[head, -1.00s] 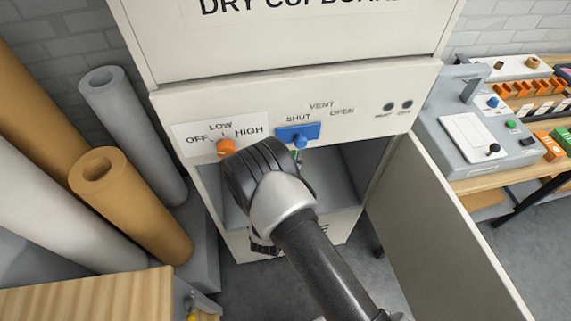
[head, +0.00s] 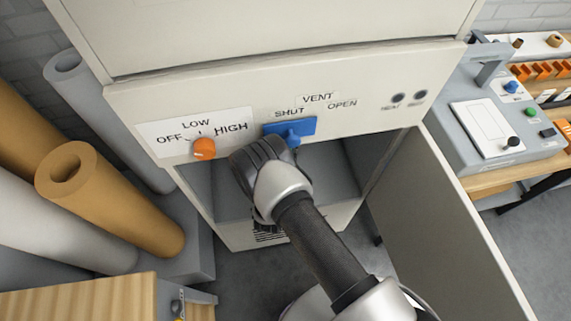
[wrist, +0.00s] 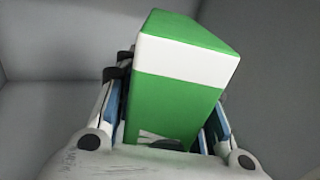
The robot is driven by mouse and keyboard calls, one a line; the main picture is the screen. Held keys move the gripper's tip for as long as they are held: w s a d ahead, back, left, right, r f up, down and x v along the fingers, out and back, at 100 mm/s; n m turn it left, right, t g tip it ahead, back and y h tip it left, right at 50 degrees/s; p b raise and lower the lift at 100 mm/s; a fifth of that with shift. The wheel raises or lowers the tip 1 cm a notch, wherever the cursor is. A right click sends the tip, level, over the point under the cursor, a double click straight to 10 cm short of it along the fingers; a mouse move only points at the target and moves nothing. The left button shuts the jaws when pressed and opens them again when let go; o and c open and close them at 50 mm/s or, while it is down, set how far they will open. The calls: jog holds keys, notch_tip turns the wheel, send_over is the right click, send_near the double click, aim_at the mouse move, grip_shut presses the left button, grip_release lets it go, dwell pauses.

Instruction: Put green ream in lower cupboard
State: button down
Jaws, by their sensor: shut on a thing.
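The green ream (wrist: 178,100), a green block with a white band, is held between the fingers of my gripper (wrist: 165,135) in the wrist view. Grey walls surround it there. In the head view my arm reaches into the open lower cupboard (head: 335,165), below the control panel. The arm's wrist hides the gripper's fingers and the ream in that view. I cannot tell whether the ream touches the cupboard floor.
The cupboard door (head: 440,220) stands open to the right. An orange knob (head: 204,149) and a blue vent slider (head: 290,131) sit just above the opening. Tall rolls (head: 110,200) stand at left, and a bench machine (head: 490,125) at right.

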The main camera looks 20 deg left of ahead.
notch_tip(320, 180, down, 9)
jog(key=b, duration=0.3)
dwell(0.4)
jog(key=c, duration=1)
grip_release()
jog(key=shift+f, duration=0.2)
jog(key=shift+c, duration=0.2)
